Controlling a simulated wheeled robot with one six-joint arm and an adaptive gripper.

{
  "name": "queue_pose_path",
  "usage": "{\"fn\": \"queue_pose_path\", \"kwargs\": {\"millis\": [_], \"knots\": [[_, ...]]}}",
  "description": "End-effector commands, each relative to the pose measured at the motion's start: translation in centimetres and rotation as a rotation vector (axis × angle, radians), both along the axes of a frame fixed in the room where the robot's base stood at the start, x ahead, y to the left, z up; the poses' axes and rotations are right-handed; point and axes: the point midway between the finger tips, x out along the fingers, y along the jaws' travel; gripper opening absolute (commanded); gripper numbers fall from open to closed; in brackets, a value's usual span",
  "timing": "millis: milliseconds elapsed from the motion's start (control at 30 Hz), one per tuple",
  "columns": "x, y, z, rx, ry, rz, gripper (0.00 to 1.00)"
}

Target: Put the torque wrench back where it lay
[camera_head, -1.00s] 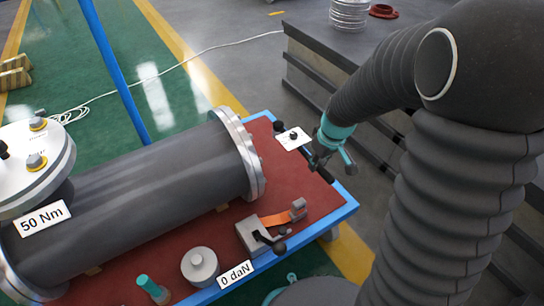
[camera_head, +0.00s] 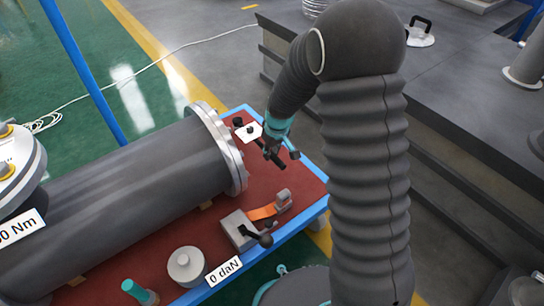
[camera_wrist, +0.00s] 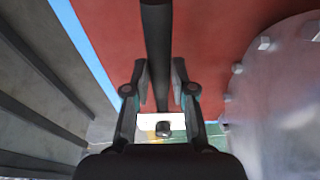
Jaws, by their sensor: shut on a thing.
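The torque wrench is a dark rod. In the head view its black end (camera_head: 279,162) shows at the right end of the red bench top (camera_head: 300,182). In the wrist view its shaft (camera_wrist: 157,45) runs away from the camera, over the red surface. My gripper (camera_head: 270,151) points down at that end of the bench. In the wrist view my gripper (camera_wrist: 160,85) has a finger on each side of the shaft and is shut on it. Whether the wrench touches the bench top, I cannot tell. Part of the wrench is hidden by the gripper.
A large grey flanged cylinder (camera_head: 120,190) lies left of my gripper, its bolted flange (camera_wrist: 290,100) close by. A white card (camera_head: 243,133) with a black knob is beside the gripper. A clamp with an orange strip (camera_head: 262,212) sits nearer. Dark stepped benches (camera_head: 460,110) stand right.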

Motion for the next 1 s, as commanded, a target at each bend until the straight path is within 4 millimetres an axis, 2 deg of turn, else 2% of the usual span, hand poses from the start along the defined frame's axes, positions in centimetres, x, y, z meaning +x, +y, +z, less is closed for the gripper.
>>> {"fn": "queue_pose_path", "kwargs": {"millis": [33,167,500,533,600,633,1000], "knots": [[0.0,0.0,-0.9,0.0,0.001,-0.001,0.0],[0.0,0.0,-2.2,0.001,-0.001,0.0,0.0],[0.0,0.0,-2.4,0.0,-0.002,0.0,0.0],[-0.1,0.0,-2.5,0.0,0.001,0.0,0.29],[-0.1,0.0,-2.4,0.0,0.001,0.0,0.47],[-0.1,0.0,-2.4,0.0,0.001,0.0,0.5],[-0.1,0.0,-2.0,0.0,0.0,0.0,0.5]]}}
